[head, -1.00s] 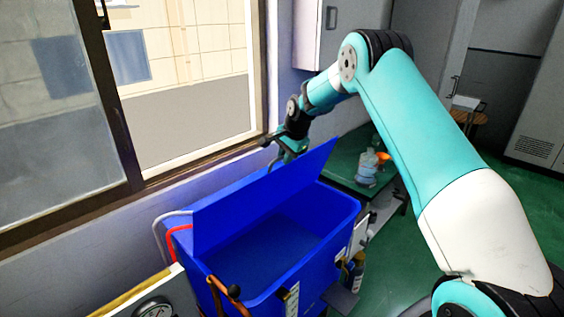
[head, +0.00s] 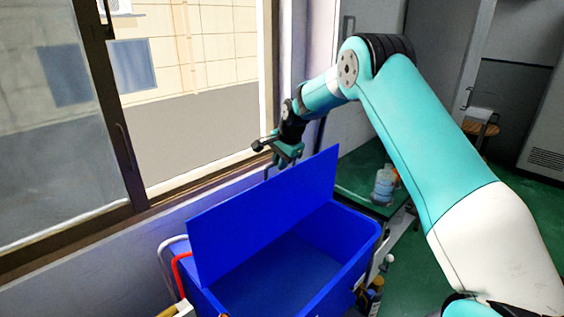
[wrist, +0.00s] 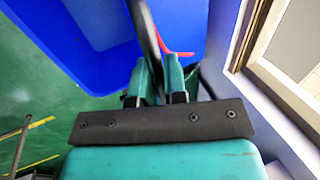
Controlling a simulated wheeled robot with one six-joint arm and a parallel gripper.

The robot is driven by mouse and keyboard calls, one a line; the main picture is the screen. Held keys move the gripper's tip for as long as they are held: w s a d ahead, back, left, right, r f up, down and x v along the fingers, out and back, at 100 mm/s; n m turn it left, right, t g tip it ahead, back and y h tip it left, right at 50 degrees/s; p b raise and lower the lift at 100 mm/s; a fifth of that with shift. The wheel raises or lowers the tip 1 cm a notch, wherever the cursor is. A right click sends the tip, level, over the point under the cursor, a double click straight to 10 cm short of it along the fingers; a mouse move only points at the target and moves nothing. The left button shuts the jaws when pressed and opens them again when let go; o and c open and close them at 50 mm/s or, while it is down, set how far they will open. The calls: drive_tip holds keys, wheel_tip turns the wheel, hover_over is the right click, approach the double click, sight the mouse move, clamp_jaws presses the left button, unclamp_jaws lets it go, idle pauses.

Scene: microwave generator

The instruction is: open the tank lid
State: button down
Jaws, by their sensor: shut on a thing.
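The blue tank (head: 352,270) stands open below the window, and its inside shows in the head view. Its blue lid (head: 265,210) stands steeply raised along the wall side. My gripper (head: 285,155) is at the lid's upper edge, partly hidden behind it. In the wrist view my gripper (wrist: 154,85) has its two fingers closed around a dark bar-like edge, which appears to be part of the lid (wrist: 148,35). The tank's inside (wrist: 85,40) shows to the left of this edge. The exact contact between fingers and lid is hard to make out.
A window and its sill (head: 205,185) lie close behind my gripper. A red tube (head: 180,270) and a pale pipe are at the tank's left end. A clear bottle (head: 384,182) stands on a green surface to the right. Green floor is open beyond.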

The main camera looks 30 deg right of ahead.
drive_tip(key=shift+d, duration=0.1)
drive_tip(key=c, duration=1.2)
unclamp_jaws()
drive_tip(key=b+v, duration=0.4)
drive_tip(key=v, duration=1.3)
drive_tip(key=shift+s+r, duration=0.1)
drive_tip(key=shift+r, duration=0.05)
drive_tip(key=s+a+f+n+g+y+b, duration=0.25)
drive_tip(key=s+a+n, duration=0.95)
drive_tip(key=s+a, duration=0.7)
drive_tip(key=s+a+f+n, duration=0.1)
drive_tip(key=s+f+n, duration=0.1)
drive_tip(key=s, duration=0.4)
drive_tip(key=s+a+f+n, duration=0.1)
drive_tip(key=s+f+n, duration=0.2)
drive_tip(key=s, duration=0.4)
drive_tip(key=s+a+f+n+g, duration=0.1)
drive_tip(key=s+f+n, duration=0.1)
drive_tip(key=s+n, duration=0.2)
drive_tip(key=shift+s+a+f+n+y+b, duration=0.1)
drive_tip(key=shift+s+f+n+y+b, duration=0.1)
drive_tip(key=shift+s, duration=0.6)
drive_tip(key=shift+s+a+f+n+y+b, duration=0.1)
drive_tip(key=shift+s+b, duration=0.1)
drive_tip(key=shift+s, duration=0.65)
